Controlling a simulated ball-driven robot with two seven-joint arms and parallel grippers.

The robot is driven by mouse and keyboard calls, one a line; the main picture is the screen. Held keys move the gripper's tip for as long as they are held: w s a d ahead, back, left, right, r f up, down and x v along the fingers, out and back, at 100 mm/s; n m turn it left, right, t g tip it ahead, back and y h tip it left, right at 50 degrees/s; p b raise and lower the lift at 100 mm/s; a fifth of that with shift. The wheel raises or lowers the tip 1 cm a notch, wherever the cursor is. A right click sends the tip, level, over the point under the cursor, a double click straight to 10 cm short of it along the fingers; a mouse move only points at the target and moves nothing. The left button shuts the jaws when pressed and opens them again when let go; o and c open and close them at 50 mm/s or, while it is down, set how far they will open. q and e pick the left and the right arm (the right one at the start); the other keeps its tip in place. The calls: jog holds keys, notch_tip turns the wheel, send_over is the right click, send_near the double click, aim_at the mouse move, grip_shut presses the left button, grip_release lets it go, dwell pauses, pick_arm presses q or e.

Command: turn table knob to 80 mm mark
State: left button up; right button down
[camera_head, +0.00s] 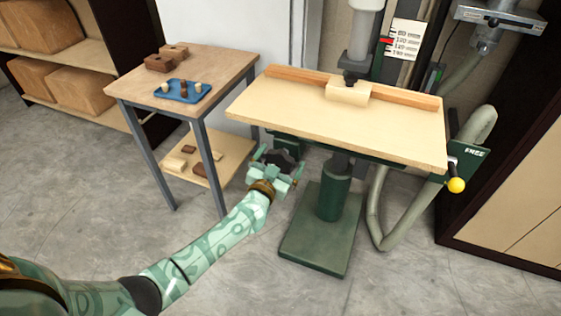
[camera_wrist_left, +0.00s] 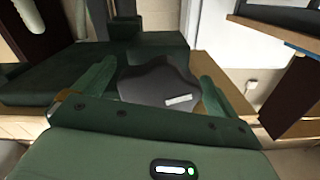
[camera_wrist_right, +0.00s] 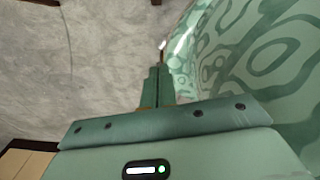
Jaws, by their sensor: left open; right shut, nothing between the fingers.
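The dark lobed table knob (camera_head: 284,158) is under the left front of the drill-press table (camera_head: 330,125). In the left wrist view the knob (camera_wrist_left: 158,82) shows a white bar mark and lies between the spread fingers. My left gripper (camera_head: 277,172) is open around it; I cannot tell whether the fingers touch it. The white height scale (camera_head: 404,40) stands behind the table, with a red pointer (camera_head: 386,41) at its left edge, below the top mark that reads 80. My right gripper (camera_wrist_right: 153,86) is shut and empty, seen only in the right wrist view.
A side table (camera_head: 235,75) with a blue tray (camera_head: 200,95) stands at left. A yellow-ended crank handle (camera_head: 456,185) is at the table's right. The green column base (camera_head: 315,245) is on the floor. The foreground floor right of my left arm is clear.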

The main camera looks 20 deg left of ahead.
pick_arm(q)
jog(key=c, duration=1)
jog(key=shift+o, duration=0.2)
jog(key=shift+n, duration=0.3)
